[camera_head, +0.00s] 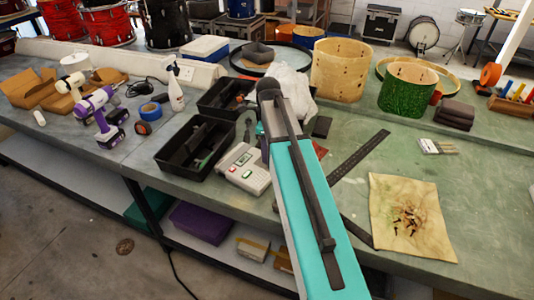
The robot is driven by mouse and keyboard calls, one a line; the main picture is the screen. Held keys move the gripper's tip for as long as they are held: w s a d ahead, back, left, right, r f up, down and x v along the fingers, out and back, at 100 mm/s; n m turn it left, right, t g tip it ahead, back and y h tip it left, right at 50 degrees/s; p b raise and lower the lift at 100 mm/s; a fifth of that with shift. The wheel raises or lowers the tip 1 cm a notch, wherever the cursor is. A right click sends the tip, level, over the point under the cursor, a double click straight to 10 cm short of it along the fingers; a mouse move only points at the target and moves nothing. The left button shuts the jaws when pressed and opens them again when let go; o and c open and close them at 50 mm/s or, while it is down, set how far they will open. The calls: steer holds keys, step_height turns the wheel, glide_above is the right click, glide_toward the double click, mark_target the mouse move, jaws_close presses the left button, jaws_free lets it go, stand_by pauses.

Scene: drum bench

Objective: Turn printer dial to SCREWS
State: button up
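The printer (243,169) is a light grey box near the front edge of the bench, left of my arm. A small dark display, a green spot and a red spot show on it. Its dial and any lettering are too small to make out. My teal and grey arm rises from the bottom of the picture and passes just right of the printer, over its right side. The arm's far end bends behind its own link, so I cannot make out my gripper or its fingers.
Black trays (196,145) stand left of and behind the printer. A dark ruler (358,156) and a stained cloth (411,218) with small pieces lie to the right. Purple drills (104,117) stand left. A wooden drum shell (340,68) and a green one (407,89) stand behind.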

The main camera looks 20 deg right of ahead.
steer(key=shift+f, duration=1)
steer(key=shift+c, duration=0.3)
jaws_close()
